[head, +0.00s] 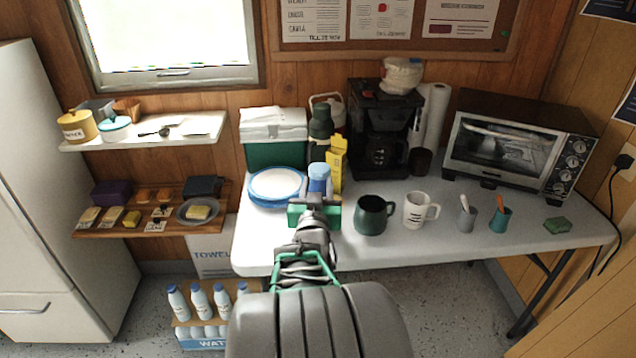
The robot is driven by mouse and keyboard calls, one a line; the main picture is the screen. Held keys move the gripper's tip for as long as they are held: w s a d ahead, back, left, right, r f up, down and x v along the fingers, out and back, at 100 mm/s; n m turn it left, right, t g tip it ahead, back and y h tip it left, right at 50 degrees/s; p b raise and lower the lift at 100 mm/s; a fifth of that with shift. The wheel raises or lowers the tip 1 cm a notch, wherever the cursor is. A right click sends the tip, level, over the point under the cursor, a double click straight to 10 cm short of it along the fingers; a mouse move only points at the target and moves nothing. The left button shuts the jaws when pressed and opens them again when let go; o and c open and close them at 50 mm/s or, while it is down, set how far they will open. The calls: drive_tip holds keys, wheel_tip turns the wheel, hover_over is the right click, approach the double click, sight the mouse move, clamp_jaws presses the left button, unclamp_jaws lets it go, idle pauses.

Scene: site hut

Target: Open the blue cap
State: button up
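A container with a blue cap (319,171) stands on the white table, just beyond my gripper (314,203). Only its upper part shows; my gripper's green body hides the lower part. The cap looks to be on the container. My gripper is seen from behind, low over the table's front area, pointing away toward the container. Its fingertips are hidden, so I cannot tell whether they are apart or touch anything.
Close by are a blue-rimmed plate stack (275,186) on the left, a yellow box (337,163) behind and a dark green mug (373,215) on the right. A coffee maker (383,130) and toaster oven (520,145) stand behind. Several blue-capped bottles (199,298) sit below the table.

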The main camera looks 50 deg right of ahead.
drive_tip(key=shift+w+d, duration=0.35)
drive_tip(key=shift+d, duration=0.3)
drive_tip(key=shift+c, duration=0.5)
clamp_jaws()
